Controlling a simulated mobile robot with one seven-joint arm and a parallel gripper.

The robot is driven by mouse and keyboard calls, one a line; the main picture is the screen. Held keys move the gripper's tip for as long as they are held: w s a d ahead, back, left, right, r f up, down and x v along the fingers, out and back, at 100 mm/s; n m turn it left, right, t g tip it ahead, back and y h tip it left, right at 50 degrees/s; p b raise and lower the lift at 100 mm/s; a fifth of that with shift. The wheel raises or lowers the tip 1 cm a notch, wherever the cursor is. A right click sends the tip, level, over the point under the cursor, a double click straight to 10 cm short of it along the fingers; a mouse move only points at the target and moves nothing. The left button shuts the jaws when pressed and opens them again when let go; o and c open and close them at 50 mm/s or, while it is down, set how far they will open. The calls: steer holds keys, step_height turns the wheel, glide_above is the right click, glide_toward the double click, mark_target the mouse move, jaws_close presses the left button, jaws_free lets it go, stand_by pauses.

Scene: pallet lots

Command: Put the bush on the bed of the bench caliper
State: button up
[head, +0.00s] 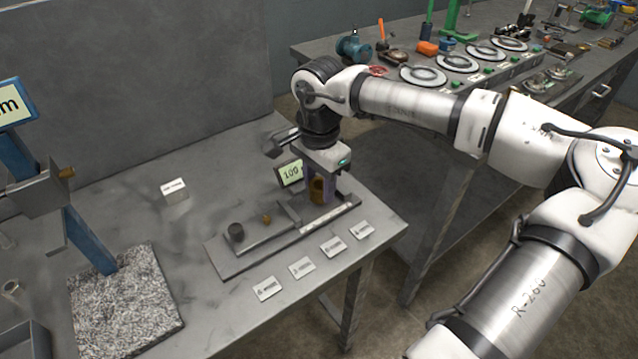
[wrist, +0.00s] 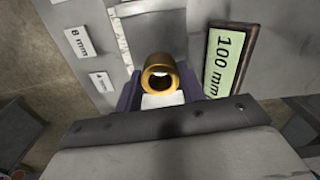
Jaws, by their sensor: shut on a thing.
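The bush is a brass-coloured hollow cylinder (wrist: 160,76), seen end-on between my fingers in the wrist view. In the head view it shows as a brown-gold shape (head: 318,190) at the fingertips. My gripper (head: 320,188) is shut on it, pointing down over the right part of the bench caliper. The bench caliper (head: 235,262) is a long grey base near the table's front edge, with a raised rail and a green display reading 100 (head: 290,173). The display reads 100 mm in the wrist view (wrist: 228,62). I cannot tell whether the bush touches the bed.
A blue stand (head: 85,235) on a granite plate (head: 125,305) is at left. Another bench (head: 450,110) stands behind.

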mark_target(319, 184)
steer(key=shift+f, duration=0.4)
steer(key=shift+f, duration=0.25)
steer(key=o, duration=1.1)
steer(key=shift+r, duration=0.1)
steer(key=shift+r, duration=0.1)
step_height(319, 184, up, 12)
steer(key=shift+r, duration=0.1)
